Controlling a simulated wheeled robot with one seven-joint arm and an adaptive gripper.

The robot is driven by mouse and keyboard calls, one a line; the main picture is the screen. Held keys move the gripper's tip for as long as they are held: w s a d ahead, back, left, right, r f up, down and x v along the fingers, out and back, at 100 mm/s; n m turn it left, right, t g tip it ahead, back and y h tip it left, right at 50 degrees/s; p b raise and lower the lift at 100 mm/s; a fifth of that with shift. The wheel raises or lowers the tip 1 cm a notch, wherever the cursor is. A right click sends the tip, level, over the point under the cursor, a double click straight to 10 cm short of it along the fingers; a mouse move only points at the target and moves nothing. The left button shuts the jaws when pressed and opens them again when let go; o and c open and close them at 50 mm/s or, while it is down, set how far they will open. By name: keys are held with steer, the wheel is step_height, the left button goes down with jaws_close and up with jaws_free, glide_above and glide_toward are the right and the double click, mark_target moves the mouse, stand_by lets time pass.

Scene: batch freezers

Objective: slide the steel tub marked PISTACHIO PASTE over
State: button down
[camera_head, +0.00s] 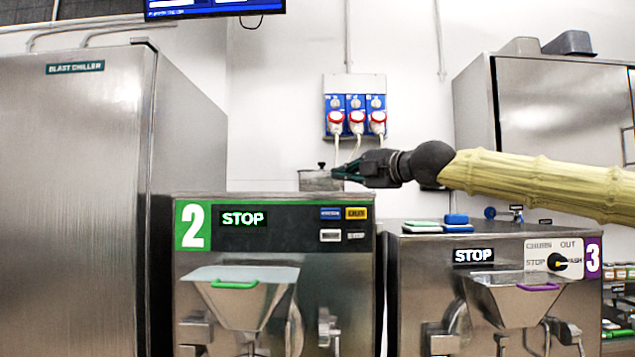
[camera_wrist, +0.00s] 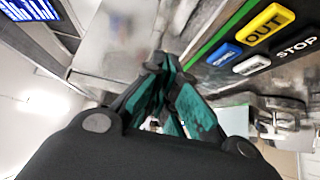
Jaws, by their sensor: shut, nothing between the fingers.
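A small steel tub (camera_head: 316,181) with a dark knob on top stands on the top of the machine marked 2 (camera_head: 280,242), near its back right. No marking can be read on it. My gripper (camera_head: 340,173) reaches in from the right, low over the machine top. Its fingers are shut with nothing between them. In the head view the fingertips overlap the tub's right side, and I cannot tell whether they touch it. In the wrist view the shut fingers (camera_wrist: 163,65) show, and blurred grey steel lies past the tips; the tub's outline is unclear there.
The machine marked 3 (camera_head: 495,290) stands to the right, with blue and green-edged items (camera_head: 440,226) on top below my arm. Red-and-white plugs (camera_head: 357,117) with hanging cables are on the wall behind. The tall blast chiller (camera_head: 90,190) stands at left. Machine 2's top left looks clear.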

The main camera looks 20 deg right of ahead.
steer(key=p, duration=0.5)
glide_toward(309, 177)
steer(key=w+a, duration=0.3)
steer(key=shift+w+r, duration=0.1)
steer(key=shift+r, duration=0.1)
steer(key=shift+w+d+f, duration=0.15)
steer(key=shift+w+d, duration=0.1)
steer(key=shift+w, duration=0.4)
steer(key=shift+d+p, duration=0.15)
steer(key=shift+p, duration=0.15)
